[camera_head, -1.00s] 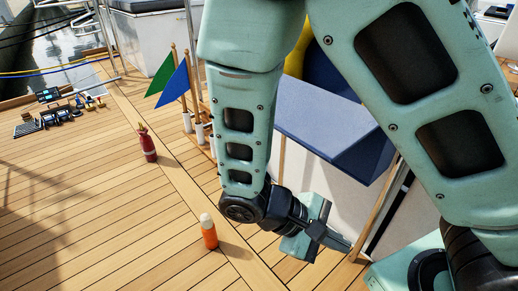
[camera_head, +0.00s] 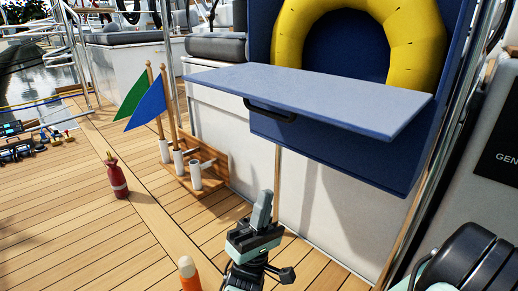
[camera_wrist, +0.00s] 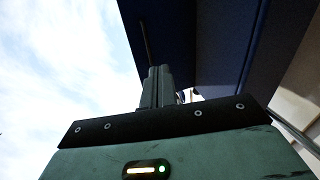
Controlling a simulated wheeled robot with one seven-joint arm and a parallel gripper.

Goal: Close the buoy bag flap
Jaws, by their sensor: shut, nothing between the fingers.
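The buoy bag is dark blue, with its back panel (camera_head: 335,50) upright behind a yellow ring buoy (camera_head: 290,35). Its flap (camera_head: 310,97) sticks out roughly level in front, open, with a black handle (camera_head: 270,110) at its front left edge. My gripper (camera_head: 263,205) is low in front of the bag, below the flap, pointing up with its fingers together and empty. The wrist view looks upward past the shut fingers (camera_wrist: 157,85) to the dark underside of the flap (camera_wrist: 220,40). I see no contact between gripper and flap.
A wooden rack (camera_head: 210,165) with white tubes and a blue flag (camera_head: 148,105) and a green flag (camera_head: 130,95) stands left. A red extinguisher-like bottle (camera_head: 116,178) and an orange cylinder (camera_head: 189,275) stand on the deck. A steel rail post (camera_head: 455,100) rises at right.

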